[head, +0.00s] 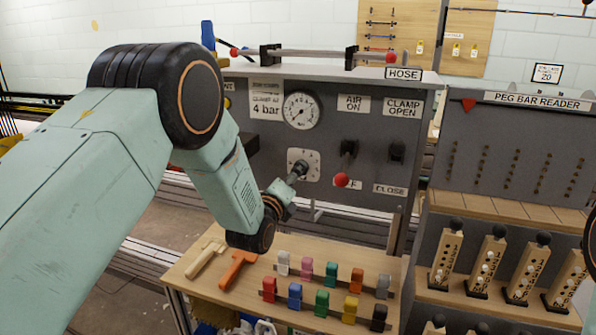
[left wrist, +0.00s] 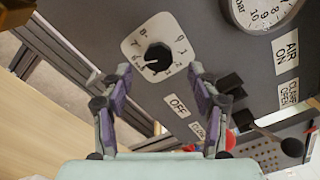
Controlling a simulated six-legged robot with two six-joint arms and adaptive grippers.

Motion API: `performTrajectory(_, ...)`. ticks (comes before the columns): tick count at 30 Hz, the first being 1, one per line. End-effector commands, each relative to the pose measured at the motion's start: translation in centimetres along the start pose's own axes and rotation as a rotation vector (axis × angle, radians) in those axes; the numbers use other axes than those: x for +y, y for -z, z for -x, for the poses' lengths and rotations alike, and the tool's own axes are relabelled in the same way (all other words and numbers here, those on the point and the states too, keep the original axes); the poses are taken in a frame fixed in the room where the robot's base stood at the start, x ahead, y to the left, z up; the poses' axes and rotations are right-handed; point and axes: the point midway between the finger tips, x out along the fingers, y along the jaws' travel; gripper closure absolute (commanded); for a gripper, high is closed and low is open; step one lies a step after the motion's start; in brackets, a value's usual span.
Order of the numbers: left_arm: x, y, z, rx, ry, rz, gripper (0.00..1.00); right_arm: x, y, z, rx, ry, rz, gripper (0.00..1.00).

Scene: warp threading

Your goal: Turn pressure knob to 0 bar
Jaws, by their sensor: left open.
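The pressure knob (left wrist: 158,57) is a black round knob with a white mark, on a white square dial plate (left wrist: 178,33) with numbers around it. The mark points toward the lower left in the left wrist view; the exact number is unclear. My left gripper (left wrist: 161,72) is open, its two purple-grey fingers at either side of the knob in the picture. Contact cannot be told. In the head view the left gripper (head: 297,170) is at the dial plate (head: 313,160) and partly hides the knob. The pressure gauge (head: 301,111) is above. My right gripper is out of view.
A sign (head: 265,106) reads 4 bar. Below, a wooden table (head: 205,280) holds coloured blocks and an orange-handled tool (head: 238,268).

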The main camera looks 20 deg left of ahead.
Motion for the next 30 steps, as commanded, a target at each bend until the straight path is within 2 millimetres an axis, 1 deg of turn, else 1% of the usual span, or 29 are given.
performTrajectory(1,0.1,0.1,-0.7,0.000,0.001,0.000,0.40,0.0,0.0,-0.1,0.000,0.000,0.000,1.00)
performTrajectory(4,0.0,0.1,-2.0,0.000,0.001,0.000,0.40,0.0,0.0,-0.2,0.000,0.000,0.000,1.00)
performTrajectory(10,0.1,0.1,-3.9,0.001,0.000,0.000,0.40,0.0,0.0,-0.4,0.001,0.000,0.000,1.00)
performTrajectory(15,0.1,0.1,-4.5,0.001,-0.001,0.000,0.40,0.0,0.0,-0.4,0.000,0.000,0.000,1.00)
performTrajectory(23,0.1,0.1,-4.7,0.002,-0.001,0.000,0.40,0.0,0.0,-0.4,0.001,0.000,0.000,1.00)
performTrajectory(30,0.0,0.1,-4.6,0.001,-0.001,0.000,0.60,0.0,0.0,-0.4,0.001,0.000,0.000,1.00)
